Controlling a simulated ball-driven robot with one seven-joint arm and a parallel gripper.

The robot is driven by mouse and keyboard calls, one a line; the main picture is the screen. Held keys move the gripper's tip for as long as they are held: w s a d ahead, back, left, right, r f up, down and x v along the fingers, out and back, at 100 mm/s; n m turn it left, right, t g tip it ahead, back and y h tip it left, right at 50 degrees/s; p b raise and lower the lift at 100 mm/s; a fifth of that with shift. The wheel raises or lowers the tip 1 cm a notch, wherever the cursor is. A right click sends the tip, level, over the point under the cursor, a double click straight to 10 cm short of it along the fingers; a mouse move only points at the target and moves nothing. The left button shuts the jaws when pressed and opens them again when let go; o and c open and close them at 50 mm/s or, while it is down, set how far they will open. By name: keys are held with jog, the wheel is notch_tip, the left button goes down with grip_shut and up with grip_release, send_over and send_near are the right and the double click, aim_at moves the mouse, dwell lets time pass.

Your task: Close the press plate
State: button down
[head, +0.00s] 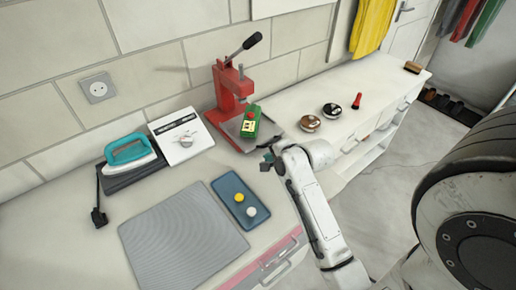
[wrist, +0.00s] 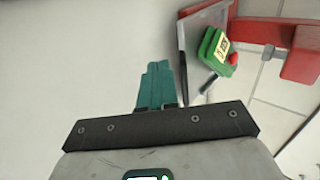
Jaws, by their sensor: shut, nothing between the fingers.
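A red press (head: 229,88) with a raised black-knobbed lever (head: 243,47) stands at the back of the counter. A green block (head: 250,122) with a yellow label and a red top is at the front of this press. The green block (wrist: 209,45) and part of the red press (wrist: 262,31) show at upper right in the wrist view. I cannot tell for certain which part is the press plate. My gripper (head: 267,161) is just in front of the red press, apart from it. In the wrist view its teal fingers (wrist: 157,68) are together and empty, over bare white surface.
A white shelf unit (head: 285,100) to the right carries two round items and a small red piece.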

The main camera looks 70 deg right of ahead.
jog(key=x, duration=0.3)
jog(key=shift+w+d+p, duration=0.3)
jog(key=shift+w+d, duration=0.05)
jog(key=shift+w, duration=0.2)
jog(key=shift+w+d+p, duration=0.25)
jog(key=shift+w+d, duration=0.05)
jog(key=shift+w, duration=0.25)
jog(key=shift+w+d+f, duration=0.1)
jog(key=shift+w+d, duration=0.3)
jog(key=shift+w, duration=0.2)
